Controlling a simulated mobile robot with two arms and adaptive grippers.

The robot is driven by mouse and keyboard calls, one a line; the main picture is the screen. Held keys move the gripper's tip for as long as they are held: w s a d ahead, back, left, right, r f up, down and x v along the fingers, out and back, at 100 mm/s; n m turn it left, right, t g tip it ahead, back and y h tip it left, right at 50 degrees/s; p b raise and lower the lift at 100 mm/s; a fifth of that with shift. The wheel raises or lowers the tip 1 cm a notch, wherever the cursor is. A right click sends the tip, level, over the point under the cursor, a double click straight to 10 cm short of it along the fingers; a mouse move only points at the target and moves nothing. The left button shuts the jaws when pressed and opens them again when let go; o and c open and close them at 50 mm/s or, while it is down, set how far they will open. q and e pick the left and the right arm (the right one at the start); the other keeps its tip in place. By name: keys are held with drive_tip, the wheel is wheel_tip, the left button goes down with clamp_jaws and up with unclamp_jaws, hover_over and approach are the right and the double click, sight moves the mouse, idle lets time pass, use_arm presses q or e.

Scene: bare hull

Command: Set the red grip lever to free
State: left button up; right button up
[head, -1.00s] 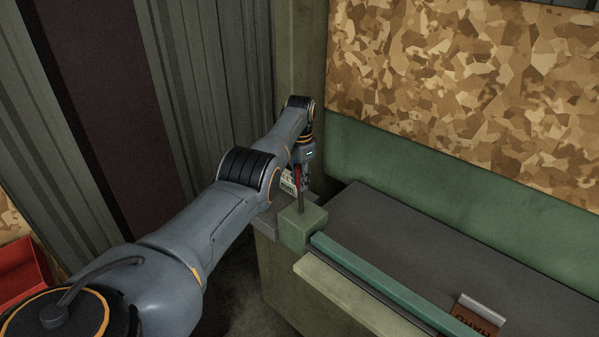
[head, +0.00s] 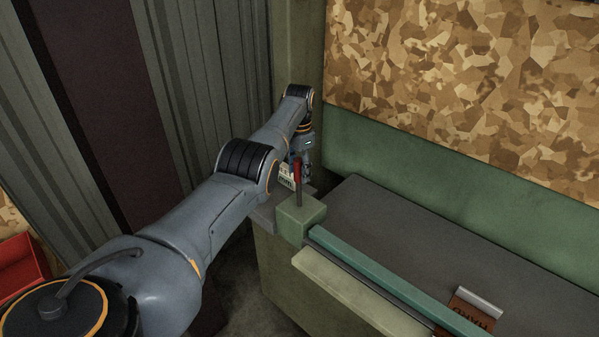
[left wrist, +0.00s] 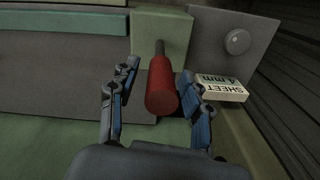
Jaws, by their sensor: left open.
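The red grip lever (head: 297,172) stands up on a dark rod from a green block (head: 302,215) at the left end of the bench machine. In the left wrist view the red grip (left wrist: 162,88) points toward the camera. My left gripper (left wrist: 160,92) is open, with one finger on each side of the red grip and gaps visible between. In the head view my left gripper (head: 303,165) is at the lever's height, partly hidden by its own arm. My right gripper is not in view.
A white block marked "SHEET 4 mm" (left wrist: 212,86) lies close beside the right finger. A brown block reading "HARD" (head: 471,310) is at the front right. A red bin (head: 20,265) is at the far left. A camouflage-patterned panel (head: 460,90) covers the wall behind.

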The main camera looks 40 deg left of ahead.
use_arm(q)
wheel_tip(320, 180, up, 11)
drive_tip(key=shift+w+d+f, duration=0.1)
idle(0.7)
